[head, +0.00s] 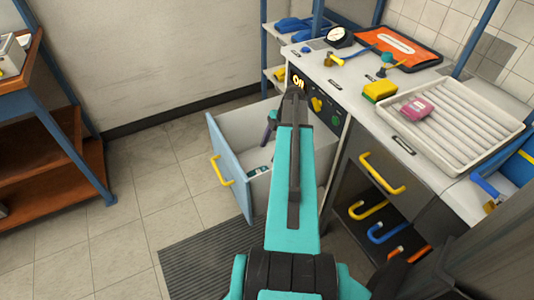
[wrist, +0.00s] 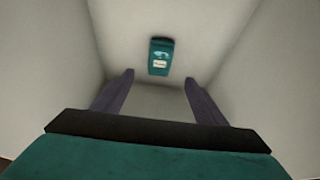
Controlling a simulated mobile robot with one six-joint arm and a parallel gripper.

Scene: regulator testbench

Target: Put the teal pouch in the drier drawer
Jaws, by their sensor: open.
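The teal pouch (wrist: 160,56) lies on the white floor of an open drawer in the wrist view, with a pale label facing up. In the head view a small teal part of it (head: 260,170) shows inside the drawer. The drawer (head: 229,166) has a blue front with a yellow handle and is pulled out below a control panel reading "Off". My gripper (wrist: 159,79) is open and empty, its dark fingers pointing down into the drawer. The pouch appears beyond the fingertips, clear of both. My arm hides part of the drawer in the head view.
The bench right of the drawer holds a white ribbed tray (head: 470,150) with a pink pouch (head: 418,107), a yellow-green sponge (head: 380,91), an orange tray (head: 400,47) and a gauge (head: 339,37). A shelf unit (head: 65,125) stands left. The floor between is clear.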

